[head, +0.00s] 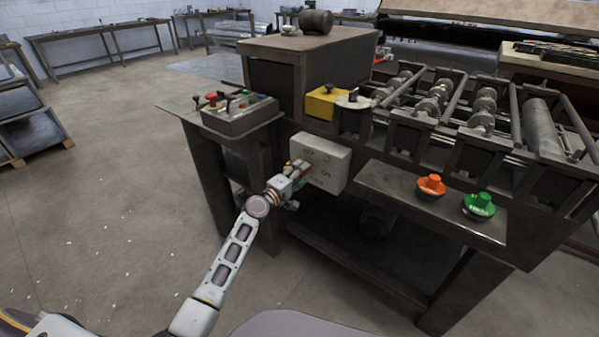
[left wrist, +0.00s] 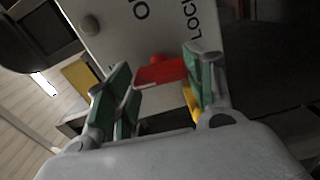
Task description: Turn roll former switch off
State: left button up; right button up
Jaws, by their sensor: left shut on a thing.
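The roll former's switch box (head: 325,160) is a pale grey-white panel on the front of the machine frame. My left gripper (head: 297,175) reaches up to the left part of its face. Lettering beginning with "LOC" shows on the panel (left wrist: 125,35) beside the handle. The fingers hide part of the handle, and its exact on or off position cannot be read. My right gripper is not in view.
A control box (head: 240,115) with several buttons and levers stands left of the switch box. An orange knob (head: 431,185) and a green knob (head: 479,204) sit on the shelf at right. Rollers (head: 435,100) line the machine top.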

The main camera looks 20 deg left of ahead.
pick_arm(q)
jog(key=shift+a+n, duration=0.1)
jog(key=shift+n, duration=0.5)
jog(key=shift+c, duration=0.2)
jog(key=shift+o, duration=0.2)
jog(key=o, duration=1)
jog(key=shift+s, duration=0.1)
jog(key=v, duration=1.1)
jog(key=shift+s, duration=0.4)
jog(key=shift+a, duration=0.1)
